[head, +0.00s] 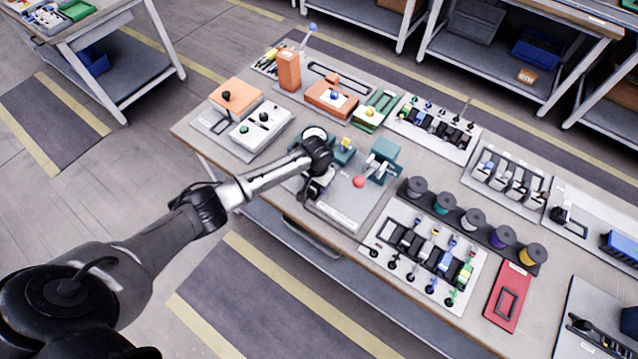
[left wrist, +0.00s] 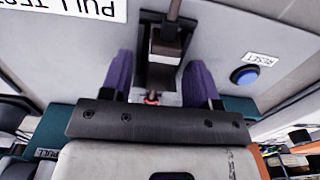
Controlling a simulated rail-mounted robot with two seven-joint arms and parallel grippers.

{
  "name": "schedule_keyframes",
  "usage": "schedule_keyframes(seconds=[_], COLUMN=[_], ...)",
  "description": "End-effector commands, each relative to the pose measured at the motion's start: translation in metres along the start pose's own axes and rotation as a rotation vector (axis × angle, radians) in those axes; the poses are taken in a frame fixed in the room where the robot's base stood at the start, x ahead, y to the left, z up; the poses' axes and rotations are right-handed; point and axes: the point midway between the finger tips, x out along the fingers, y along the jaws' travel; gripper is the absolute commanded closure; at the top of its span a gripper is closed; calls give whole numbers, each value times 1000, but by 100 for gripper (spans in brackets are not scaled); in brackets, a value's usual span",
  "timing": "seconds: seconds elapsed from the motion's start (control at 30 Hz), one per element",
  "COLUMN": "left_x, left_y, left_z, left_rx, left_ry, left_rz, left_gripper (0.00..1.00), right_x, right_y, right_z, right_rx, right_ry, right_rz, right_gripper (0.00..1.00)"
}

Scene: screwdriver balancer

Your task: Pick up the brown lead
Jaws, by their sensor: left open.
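My left gripper (head: 313,192) is over the pull-test station (head: 345,208) on the workbench, with my arm hiding part of the station. In the left wrist view, its two purple fingers (left wrist: 160,88) are apart. Between them is a dark grey fixture with a brownish bar (left wrist: 172,38) and a small red-tipped piece (left wrist: 152,97). I cannot tell whether either is the brown lead, or whether the fingers touch anything. No brown lead can be made out clearly in the head view. My right gripper is not in view.
A red ball knob (head: 359,181) and teal blocks (head: 385,150) stand beside the gripper. A row of spools (head: 472,220) and a rack of coloured parts (head: 425,255) lie to the right. A blue reset button (left wrist: 244,76) is close to the fingers.

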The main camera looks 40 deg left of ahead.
Motion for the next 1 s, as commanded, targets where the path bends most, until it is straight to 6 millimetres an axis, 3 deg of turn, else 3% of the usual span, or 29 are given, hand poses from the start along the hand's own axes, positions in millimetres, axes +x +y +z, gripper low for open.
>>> schedule_keyframes(seconds=[0.17,0.77,1.0], left_x=[0,0,-6], left_y=[0,0,0], left_z=[0,0,0], left_rx=[1,1,1], left_ry=[0,1,2], left_rz=[0,1,1], left_gripper=[45,99,100], right_x=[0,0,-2], right_y=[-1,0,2], right_z=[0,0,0], right_rx=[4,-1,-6], right_ry=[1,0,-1], right_rz=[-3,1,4], right_gripper=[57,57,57])
